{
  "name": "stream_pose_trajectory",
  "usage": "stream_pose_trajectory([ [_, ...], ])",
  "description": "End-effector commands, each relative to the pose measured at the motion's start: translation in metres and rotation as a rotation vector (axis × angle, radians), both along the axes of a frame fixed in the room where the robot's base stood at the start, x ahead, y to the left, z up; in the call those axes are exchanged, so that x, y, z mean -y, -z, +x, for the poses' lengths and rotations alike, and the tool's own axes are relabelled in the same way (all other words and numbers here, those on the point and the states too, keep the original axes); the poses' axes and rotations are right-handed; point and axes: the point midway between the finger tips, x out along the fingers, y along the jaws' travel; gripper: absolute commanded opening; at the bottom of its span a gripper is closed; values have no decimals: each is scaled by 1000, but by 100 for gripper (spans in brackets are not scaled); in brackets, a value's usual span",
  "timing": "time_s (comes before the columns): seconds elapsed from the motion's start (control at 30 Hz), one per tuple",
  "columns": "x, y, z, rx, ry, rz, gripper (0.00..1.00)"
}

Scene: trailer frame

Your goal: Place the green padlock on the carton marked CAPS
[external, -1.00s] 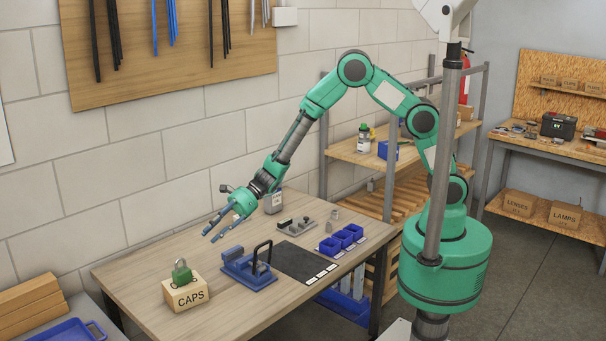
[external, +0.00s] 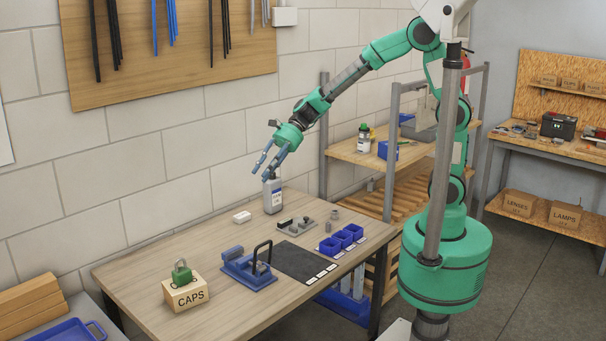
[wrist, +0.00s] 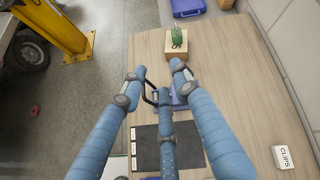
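In the wrist view the padlock (wrist: 177,38) also sits on the carton (wrist: 177,57), at the far end of the table. My gripper (external: 264,168) is raised over the back of the table, well apart from the padlock and carton. Its blue fingers are spread, with nothing between them, and it also shows in the wrist view (wrist: 160,80).
A blue fixture with a black handle (external: 249,267) stands right of the carton, beside a dark mat (external: 299,261). The table's left part is mostly clear.

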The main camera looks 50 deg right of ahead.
Motion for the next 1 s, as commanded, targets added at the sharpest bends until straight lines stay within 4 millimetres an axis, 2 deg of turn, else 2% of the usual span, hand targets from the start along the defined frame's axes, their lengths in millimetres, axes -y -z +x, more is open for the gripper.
stream_pose_trajectory([
  [0.03,19,-11,-5,55,-24,-22,30],
  [0.13,53,-24,-17,156,-81,-78,30],
  [0.4,148,-49,-53,414,-232,-257,30],
  [1.0,357,-75,-143,837,-565,-798,30],
])
